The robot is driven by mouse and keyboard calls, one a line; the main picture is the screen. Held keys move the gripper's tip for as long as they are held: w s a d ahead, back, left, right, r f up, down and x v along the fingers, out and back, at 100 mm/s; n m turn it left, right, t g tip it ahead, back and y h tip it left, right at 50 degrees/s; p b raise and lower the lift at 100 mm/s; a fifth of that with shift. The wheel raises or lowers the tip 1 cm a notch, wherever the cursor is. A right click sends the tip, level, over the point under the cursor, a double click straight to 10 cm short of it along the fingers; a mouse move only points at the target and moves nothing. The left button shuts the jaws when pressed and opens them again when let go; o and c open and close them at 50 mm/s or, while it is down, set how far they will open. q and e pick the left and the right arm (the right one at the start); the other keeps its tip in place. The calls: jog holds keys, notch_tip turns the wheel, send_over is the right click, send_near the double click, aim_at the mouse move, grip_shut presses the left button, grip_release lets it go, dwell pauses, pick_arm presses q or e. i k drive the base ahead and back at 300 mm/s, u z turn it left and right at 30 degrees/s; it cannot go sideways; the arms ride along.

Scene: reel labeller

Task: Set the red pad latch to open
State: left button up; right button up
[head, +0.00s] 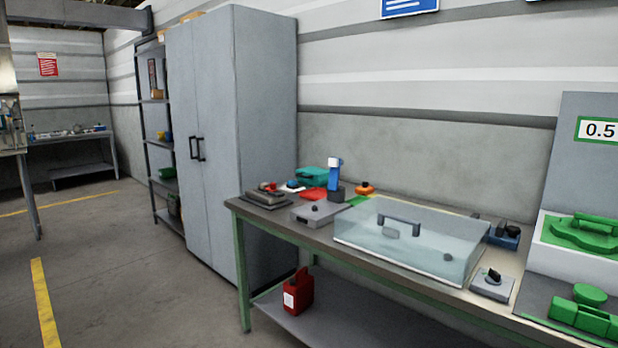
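A flat red pad (313,194) lies on the workbench (300,236), towards its far left part. A blue upright device with a white top (335,175) stands at its right and a teal item (312,175) is behind it. I cannot make out a latch on the red pad or its setting at this size. A grey box with a dark knob (319,211) stands in front of the pad. Neither of my grippers is in view.
A clear cover with a grey handle (410,242) takes up the bench's middle. A grey knob box (492,284) and green fixtures (582,232) are at right. A grey cabinet (238,130) stands behind the bench's left end. A red canister (298,291) is on the lower shelf. Floor at left is clear.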

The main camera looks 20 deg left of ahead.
aim_at(272, 188)
jog(key=u, duration=0.6)
jog(key=i, duration=1.1)
jog(key=u, duration=0.9)
